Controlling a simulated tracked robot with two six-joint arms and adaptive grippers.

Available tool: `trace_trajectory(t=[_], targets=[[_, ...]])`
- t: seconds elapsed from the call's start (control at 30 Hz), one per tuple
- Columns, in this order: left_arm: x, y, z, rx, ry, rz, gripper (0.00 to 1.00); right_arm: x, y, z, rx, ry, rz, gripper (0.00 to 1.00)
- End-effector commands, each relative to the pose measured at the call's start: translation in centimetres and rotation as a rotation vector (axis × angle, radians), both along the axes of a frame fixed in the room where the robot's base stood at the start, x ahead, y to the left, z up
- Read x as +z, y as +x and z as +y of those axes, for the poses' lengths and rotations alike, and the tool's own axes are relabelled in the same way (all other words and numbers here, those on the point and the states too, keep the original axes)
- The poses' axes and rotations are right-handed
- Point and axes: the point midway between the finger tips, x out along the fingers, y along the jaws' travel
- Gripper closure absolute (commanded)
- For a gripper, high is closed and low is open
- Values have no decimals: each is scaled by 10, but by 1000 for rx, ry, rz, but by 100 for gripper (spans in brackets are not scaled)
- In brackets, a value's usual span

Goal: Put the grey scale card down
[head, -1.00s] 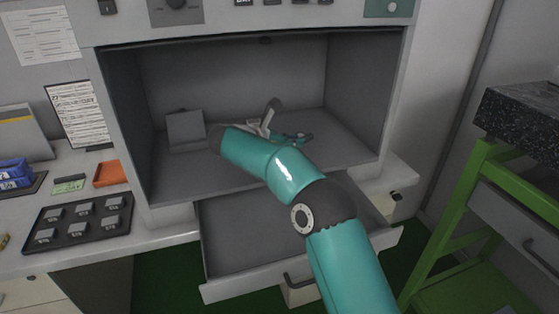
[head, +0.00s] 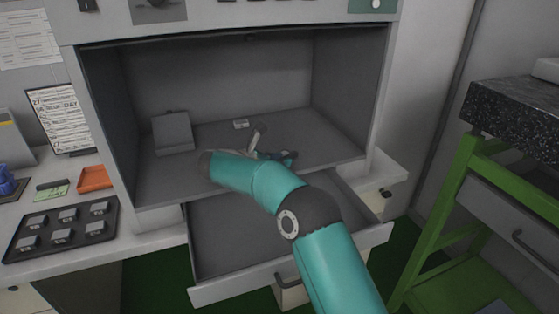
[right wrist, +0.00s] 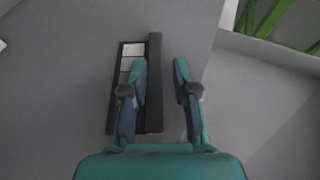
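The grey scale card (right wrist: 154,85) shows in the right wrist view as a dark strip with pale to grey patches and a broad black edge. It appears to lie on the grey chamber floor. My right gripper (right wrist: 161,65) is open over it. The left finger in that view overlaps the patches, and the other finger is clear of the black edge with a gap. In the head view my right gripper (head: 285,157) is low inside the chamber, where I cannot make out the card. My left gripper is not in view.
The chamber floor (head: 325,135) has free room at right. A grey panel (head: 172,132) stands at left and a small pale block (head: 241,124) lies behind the gripper. An open drawer (head: 230,245) sits below. A black tray (head: 60,230) is on the bench at left.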

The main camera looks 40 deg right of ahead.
Motion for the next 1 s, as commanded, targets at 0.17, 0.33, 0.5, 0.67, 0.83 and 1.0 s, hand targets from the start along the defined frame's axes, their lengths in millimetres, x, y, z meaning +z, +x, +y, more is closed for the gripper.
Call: trace_trajectory(t=[0.17, 0.33, 0.5, 0.67, 0.83, 1.0], targets=[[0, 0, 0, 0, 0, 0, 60, 0, 0, 0, 0, 0, 0, 60], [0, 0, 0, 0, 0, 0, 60, 1, 0, 0, 1, 0, 0, 60], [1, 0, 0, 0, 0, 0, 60, 6, -1, 11, 4, 1, -1, 60], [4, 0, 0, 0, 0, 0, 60, 17, -5, 35, 4, 0, -1, 60], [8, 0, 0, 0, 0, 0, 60, 30, -11, 67, 5, 1, -2, 60], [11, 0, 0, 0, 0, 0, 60, 41, -16, 93, 3, 0, -1, 60]])
